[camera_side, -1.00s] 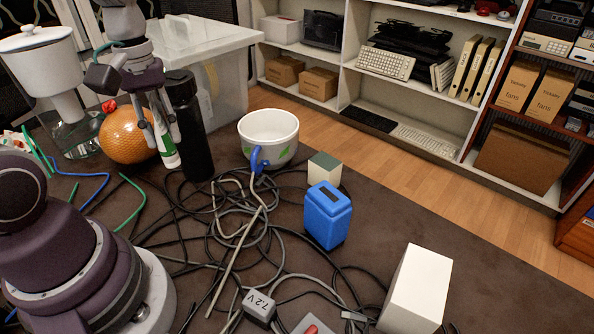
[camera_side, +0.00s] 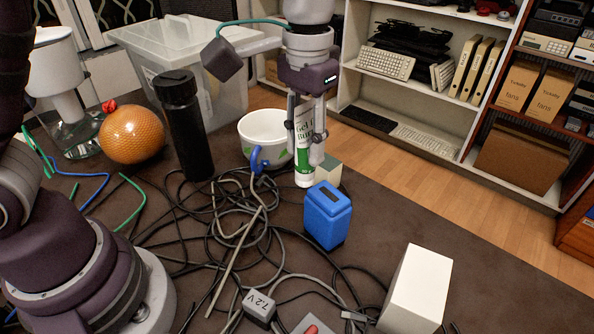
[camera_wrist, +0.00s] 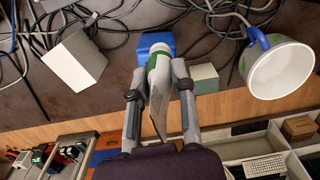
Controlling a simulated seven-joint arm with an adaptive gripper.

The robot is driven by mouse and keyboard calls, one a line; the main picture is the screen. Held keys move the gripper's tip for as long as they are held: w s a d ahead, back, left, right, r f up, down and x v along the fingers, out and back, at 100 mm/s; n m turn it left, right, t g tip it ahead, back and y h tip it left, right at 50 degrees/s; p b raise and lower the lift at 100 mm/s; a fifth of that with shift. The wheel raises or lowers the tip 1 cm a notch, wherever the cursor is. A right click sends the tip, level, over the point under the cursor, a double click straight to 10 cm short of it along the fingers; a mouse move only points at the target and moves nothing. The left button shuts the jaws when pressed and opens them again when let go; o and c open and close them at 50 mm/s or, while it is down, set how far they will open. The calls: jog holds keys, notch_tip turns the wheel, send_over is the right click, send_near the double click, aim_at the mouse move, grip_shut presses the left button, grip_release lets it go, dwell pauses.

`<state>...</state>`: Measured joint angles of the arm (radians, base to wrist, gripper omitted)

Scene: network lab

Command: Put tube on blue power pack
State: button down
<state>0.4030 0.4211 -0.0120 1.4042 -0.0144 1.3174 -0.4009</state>
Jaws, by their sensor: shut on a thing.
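The blue power pack (camera_side: 328,218) stands upright on the table, below and to the right of the tube. In the wrist view the tube (camera_wrist: 158,80) lies between my fingers (camera_wrist: 158,85), and its cap end overlaps the blue power pack (camera_wrist: 154,42). Part of the pack is hidden there.
A white bowl (camera_side: 262,126) with a blue handle stands left of the tube. A small pale box (camera_side: 328,170) is behind the pack. Tangled cables (camera_side: 240,225) cover the middle table. A white box (camera_side: 417,290) stands front right, a black bottle (camera_side: 188,135) and orange ball (camera_side: 131,137) at left.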

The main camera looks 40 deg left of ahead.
jog(key=w, duration=0.1)
jog(key=w+d, duration=0.1)
jog(key=w, duration=0.1)
jog(key=shift+w+d+f, duration=0.25)
jog(key=shift+w+d, duration=0.05)
jog(key=shift+w, duration=0.05)
jog(key=shift+f, duration=1.7)
jog(key=c, duration=1)
grip_release()
jog(key=shift+f, duration=0.1)
jog(key=shift+o, duration=0.2)
